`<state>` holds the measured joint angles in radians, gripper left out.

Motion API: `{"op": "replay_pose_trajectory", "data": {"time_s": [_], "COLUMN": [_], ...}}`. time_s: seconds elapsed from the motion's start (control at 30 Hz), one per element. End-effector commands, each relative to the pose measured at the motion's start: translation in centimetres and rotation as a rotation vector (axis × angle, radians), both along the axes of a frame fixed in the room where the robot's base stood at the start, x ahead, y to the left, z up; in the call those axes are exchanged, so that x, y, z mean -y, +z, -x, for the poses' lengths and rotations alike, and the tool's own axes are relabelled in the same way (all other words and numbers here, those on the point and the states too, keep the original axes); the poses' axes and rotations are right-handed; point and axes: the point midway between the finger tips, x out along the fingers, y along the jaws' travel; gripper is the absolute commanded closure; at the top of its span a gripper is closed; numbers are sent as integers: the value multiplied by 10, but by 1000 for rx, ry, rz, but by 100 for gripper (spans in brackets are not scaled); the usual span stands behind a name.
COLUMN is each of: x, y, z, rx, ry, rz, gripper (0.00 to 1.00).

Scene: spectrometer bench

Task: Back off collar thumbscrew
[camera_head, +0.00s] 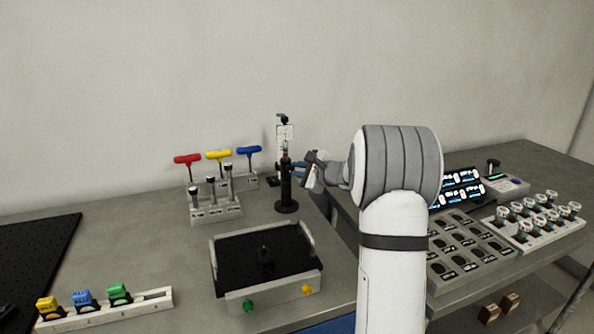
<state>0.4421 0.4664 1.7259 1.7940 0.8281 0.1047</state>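A black post stand (286,190) with a round base stands upright on the bench near the wall. A collar with a small amber and blue part (285,152) shows near its top. The thumbscrew is too small to make out. My gripper (296,170) reaches in from the right, with its bluish fingertips at the right side of the post's upper part. I cannot tell whether the fingers touch the post or hold the thumbscrew, or whether they are open or shut.
A white scale plate on a stand (285,133) rises behind the post. Left are T-handle drivers in a rack (218,157) and a metal block with pegs (215,213). A black-topped tray (240,250) stands in front. A vial rack (540,232) and lit displays (459,188) are at right.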

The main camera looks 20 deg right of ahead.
Motion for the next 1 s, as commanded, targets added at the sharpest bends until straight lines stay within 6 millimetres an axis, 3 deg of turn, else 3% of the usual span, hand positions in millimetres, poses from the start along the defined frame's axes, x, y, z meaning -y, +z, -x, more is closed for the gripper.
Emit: {"op": "replay_pose_trajectory", "data": {"time_s": [0.53, 1.0], "x": [-2, -2], "y": [-8, -1], "z": [0, 0], "rx": [66, 90], "ry": [1, 3], "rz": [78, 109], "gripper": [100, 100]}}
